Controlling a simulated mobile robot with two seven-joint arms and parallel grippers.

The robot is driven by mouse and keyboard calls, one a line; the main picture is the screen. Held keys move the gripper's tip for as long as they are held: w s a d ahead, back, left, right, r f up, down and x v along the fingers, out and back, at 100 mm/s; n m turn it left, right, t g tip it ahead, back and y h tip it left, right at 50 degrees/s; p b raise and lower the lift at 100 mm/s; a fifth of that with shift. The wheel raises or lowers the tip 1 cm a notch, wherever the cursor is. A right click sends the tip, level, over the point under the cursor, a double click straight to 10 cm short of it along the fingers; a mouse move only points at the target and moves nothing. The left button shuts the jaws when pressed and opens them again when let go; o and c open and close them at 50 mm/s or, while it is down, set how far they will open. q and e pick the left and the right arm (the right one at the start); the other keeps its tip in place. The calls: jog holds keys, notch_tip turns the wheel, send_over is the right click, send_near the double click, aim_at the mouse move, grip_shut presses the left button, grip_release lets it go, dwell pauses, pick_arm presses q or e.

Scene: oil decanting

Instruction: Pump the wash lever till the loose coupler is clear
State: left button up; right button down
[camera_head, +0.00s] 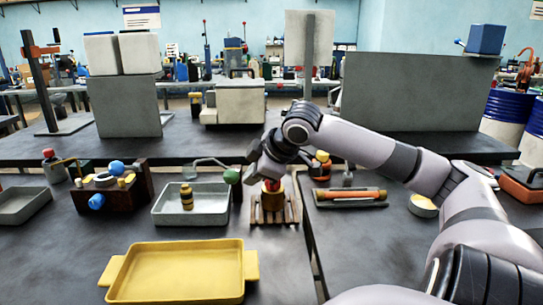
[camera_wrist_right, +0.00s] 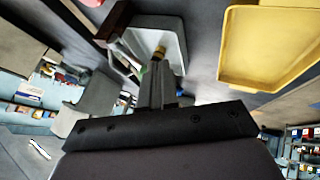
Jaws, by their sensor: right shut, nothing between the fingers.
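The loose coupler (camera_head: 187,197), a small yellow and dark ribbed piece, stands upright in the grey wash tray (camera_head: 160,213). The wash lever (camera_head: 210,161) arches over the tray's back and ends in a green knob (camera_head: 232,176) at the right. My right gripper (camera_head: 256,172) is shut and empty, just right of the knob; whether it touches the knob I cannot tell. In the right wrist view the shut fingers (camera_wrist_right: 158,72) point toward the tray (camera_wrist_right: 178,38) and the coupler (camera_wrist_right: 160,51), partly hiding them. My left gripper is out of view.
A yellow tray (camera_head: 180,272) lies in front, and also shows in the wrist view (camera_wrist_right: 265,45). A wooden stand (camera_head: 273,212) holds a brass piece below my right wrist. A brown block with blue knobs (camera_head: 112,189) stands left. Dark table is bare at front left.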

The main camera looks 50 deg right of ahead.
jog(key=v, duration=0.8)
jog(key=shift+b, duration=0.35)
dwell(0.6)
